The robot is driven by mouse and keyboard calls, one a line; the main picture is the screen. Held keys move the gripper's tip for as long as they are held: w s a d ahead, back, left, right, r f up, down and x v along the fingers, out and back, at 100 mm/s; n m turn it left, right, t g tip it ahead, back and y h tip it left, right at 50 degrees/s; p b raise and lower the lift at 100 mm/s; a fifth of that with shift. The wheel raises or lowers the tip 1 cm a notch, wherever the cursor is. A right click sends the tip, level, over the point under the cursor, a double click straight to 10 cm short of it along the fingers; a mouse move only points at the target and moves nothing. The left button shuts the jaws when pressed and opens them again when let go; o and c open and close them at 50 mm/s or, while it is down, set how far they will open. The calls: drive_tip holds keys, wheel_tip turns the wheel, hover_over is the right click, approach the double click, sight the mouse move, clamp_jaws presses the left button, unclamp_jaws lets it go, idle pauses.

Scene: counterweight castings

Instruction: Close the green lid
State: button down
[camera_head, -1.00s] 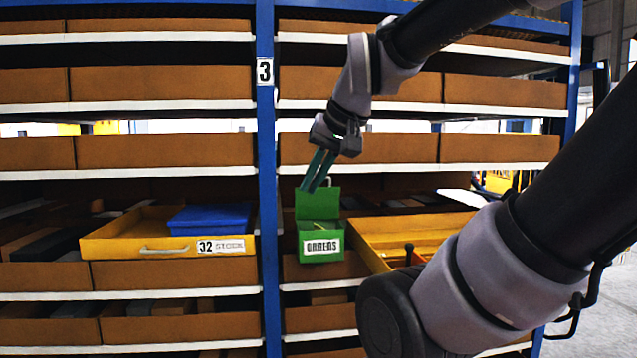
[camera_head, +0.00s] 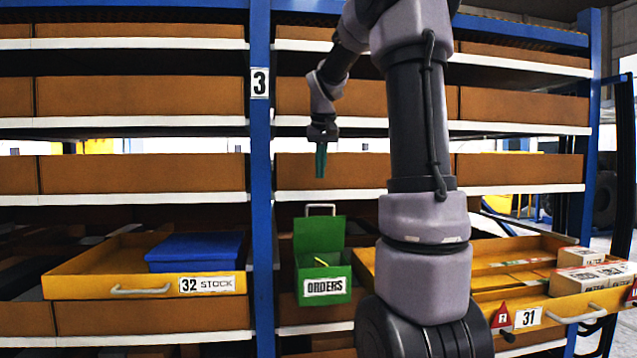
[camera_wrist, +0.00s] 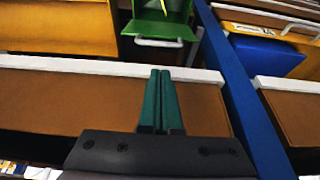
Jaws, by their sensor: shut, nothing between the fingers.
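The green box (camera_head: 323,283) labelled ORDERS hangs at the shelf front, right of the blue post. Its green lid (camera_head: 318,234) stands open and upright at the back, with a pale handle at its top edge. A thin yellow item lies in the box. In the wrist view the fingers (camera_wrist: 160,75) lie side by side before a shelf edge.
A yellow drawer (camera_head: 65,277) marked 32 STOCK with a blue bin (camera_head: 196,250) is pulled out at left. Another yellow drawer (camera_head: 480,278), marked 31, sticks out at right with white cartons (camera_head: 590,270). A blue post (camera_head: 262,200) stands left of the box.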

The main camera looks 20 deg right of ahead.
hover_over(319, 217)
drive_tip(key=f, duration=0.8)
drive_tip(key=shift+w+d+f, duration=0.1)
drive_tip(key=shift+w+f, duration=0.15)
drive_tip(key=shift+w, duration=0.15)
drive_tip(key=shift+s, duration=0.1)
